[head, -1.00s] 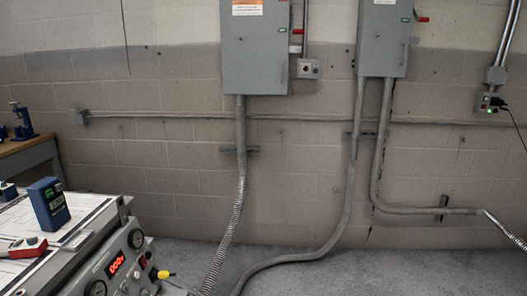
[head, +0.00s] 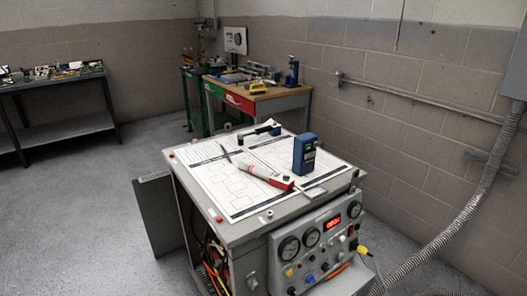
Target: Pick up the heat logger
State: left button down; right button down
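A blue upright box-shaped device with a small green display (head: 304,154), which looks like the heat logger, stands on the cabinet's top toward its right rear side. The grey transformer cabinet (head: 240,231) has printed diagram sheets on its top. Neither of my grippers is in view, so nothing is seen touching the device.
A red-and-white tool (head: 266,177) lies left of the device, and a dark-and-white item (head: 262,130) lies behind it. The cabinet front has gauges and a red readout (head: 333,222). A workbench (head: 262,98) stands behind, a shelf (head: 62,115) at left. Floor at left is clear.

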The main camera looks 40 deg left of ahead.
aim_at(303, 160)
jog(key=u, duration=0.8)
